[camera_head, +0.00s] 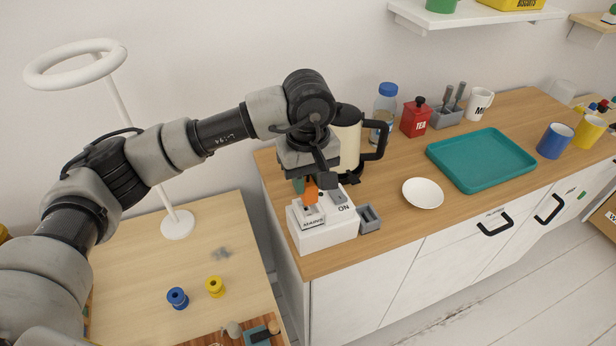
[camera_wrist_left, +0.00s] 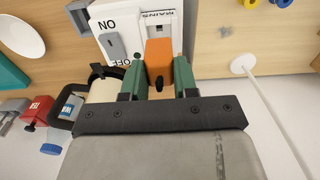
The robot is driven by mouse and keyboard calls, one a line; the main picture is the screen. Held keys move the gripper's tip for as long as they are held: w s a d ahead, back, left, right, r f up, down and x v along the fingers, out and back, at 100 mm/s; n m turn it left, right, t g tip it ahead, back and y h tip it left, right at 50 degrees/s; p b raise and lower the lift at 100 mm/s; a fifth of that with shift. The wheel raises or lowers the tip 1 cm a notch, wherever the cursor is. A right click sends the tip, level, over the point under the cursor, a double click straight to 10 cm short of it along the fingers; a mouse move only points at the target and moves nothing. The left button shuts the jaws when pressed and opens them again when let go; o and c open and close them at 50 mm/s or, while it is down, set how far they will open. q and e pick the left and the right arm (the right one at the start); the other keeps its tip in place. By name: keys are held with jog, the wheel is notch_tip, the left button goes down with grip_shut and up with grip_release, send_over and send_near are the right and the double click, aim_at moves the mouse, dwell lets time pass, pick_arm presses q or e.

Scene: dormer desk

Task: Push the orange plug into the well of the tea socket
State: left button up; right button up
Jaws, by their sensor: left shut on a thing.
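The orange plug (camera_head: 311,192) is between the green fingers of my left gripper (camera_head: 306,187), which is shut on it. The wrist view also shows the plug (camera_wrist_left: 159,50) gripped between the green fingertips (camera_wrist_left: 160,72). The white socket box (camera_head: 328,234) stands on the wooden counter below, with a MAINS label and a grey ON/OFF rocker (camera_head: 338,198). The plug is over the socket's label side, beside the rocker. A grey recess (camera_wrist_left: 160,29) shows just past the plug's end. Whether the plug touches or enters the well is hidden. My right gripper is not in view.
A small grey holder (camera_head: 370,219) stands against the box's right side. A cream kettle (camera_head: 348,145) with a black handle is close behind the gripper. A white saucer (camera_head: 423,193) and teal tray (camera_head: 481,160) lie to the right. The counter's front edge is near the box.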

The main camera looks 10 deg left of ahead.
aim_at(308, 194)
pick_arm(q)
jog(key=shift+b, duration=0.55)
dwell(0.6)
jog(key=shift+b, duration=0.6)
dwell(0.8)
jog(key=shift+f+b, duration=2.1)
jog(key=shift+b, duration=0.05)
jog(key=o, duration=1)
jog(key=shift+r, duration=0.15)
notch_tip(308, 194, up, 11)
jog(key=shift+f+b, duration=0.1)
jog(key=shift+b, duration=0.45)
